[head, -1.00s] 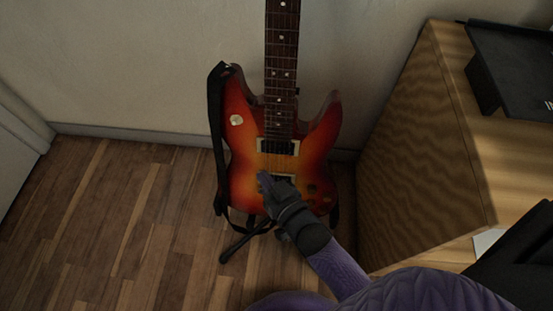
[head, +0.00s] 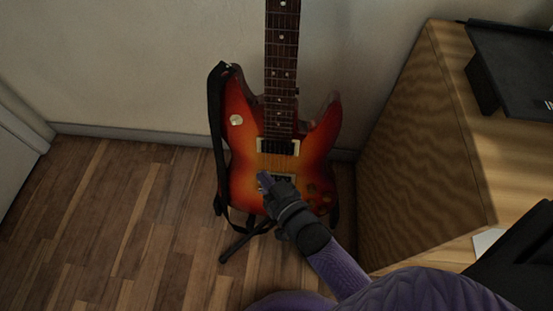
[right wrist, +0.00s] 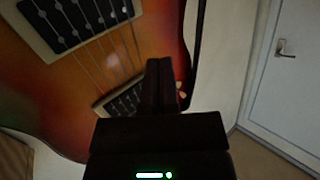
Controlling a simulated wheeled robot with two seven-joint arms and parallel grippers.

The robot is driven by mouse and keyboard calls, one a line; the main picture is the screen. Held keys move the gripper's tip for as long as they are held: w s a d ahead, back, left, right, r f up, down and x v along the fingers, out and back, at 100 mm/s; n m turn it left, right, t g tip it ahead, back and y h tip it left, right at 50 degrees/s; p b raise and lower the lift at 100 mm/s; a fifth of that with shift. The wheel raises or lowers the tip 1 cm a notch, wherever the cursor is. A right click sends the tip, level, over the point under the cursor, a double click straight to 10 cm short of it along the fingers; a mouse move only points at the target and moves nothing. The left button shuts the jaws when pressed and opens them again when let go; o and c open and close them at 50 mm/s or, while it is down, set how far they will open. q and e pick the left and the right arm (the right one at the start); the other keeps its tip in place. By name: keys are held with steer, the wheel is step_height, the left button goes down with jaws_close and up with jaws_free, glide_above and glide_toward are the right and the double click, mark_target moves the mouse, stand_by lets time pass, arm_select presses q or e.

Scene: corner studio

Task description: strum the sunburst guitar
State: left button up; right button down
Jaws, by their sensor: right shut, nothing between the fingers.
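The sunburst guitar (head: 248,150) stands upright on a dark stand (head: 238,246) against the wall, its neck running up out of the head view. A black strap (head: 217,130) hangs along its left side. My right gripper (head: 264,177) is shut and empty, in front of the lower strings near the bridge. In the right wrist view the shut fingers (right wrist: 162,80) lie across the guitar body (right wrist: 60,105), beside the strings (right wrist: 115,62) and a pickup. I cannot tell whether the fingertips touch the strings. My left gripper is not in view.
A wooden cabinet (head: 425,150) stands close on the right, with a black device (head: 510,65) on top. The wooden floor (head: 110,220) on the left is clear. A white door (right wrist: 290,80) shows in the right wrist view.

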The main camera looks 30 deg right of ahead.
mark_target(279, 168)
steer(key=shift+w+d+f, duration=0.2)
steer(key=shift+w+d, duration=0.3)
steer(key=shift+w, duration=0.25)
stand_by(1.2)
steer(key=shift+s+d, duration=0.6)
steer(key=shift+d, duration=0.2)
steer(key=shift+s+d, duration=0.45)
steer(key=shift+d, duration=0.25)
steer(key=shift+s+d, duration=0.1)
steer(key=shift+d, duration=0.05)
steer(key=shift+s+d+p, duration=0.1)
steer(key=shift+p, duration=0.2)
steer(key=shift+s+d+p, duration=0.15)
steer(key=shift+s+d, duration=0.35)
steer(key=shift+d, duration=0.25)
steer(key=shift+s+d+p, duration=0.15)
steer(key=shift+s+d, duration=0.3)
steer(key=shift+d, duration=0.25)
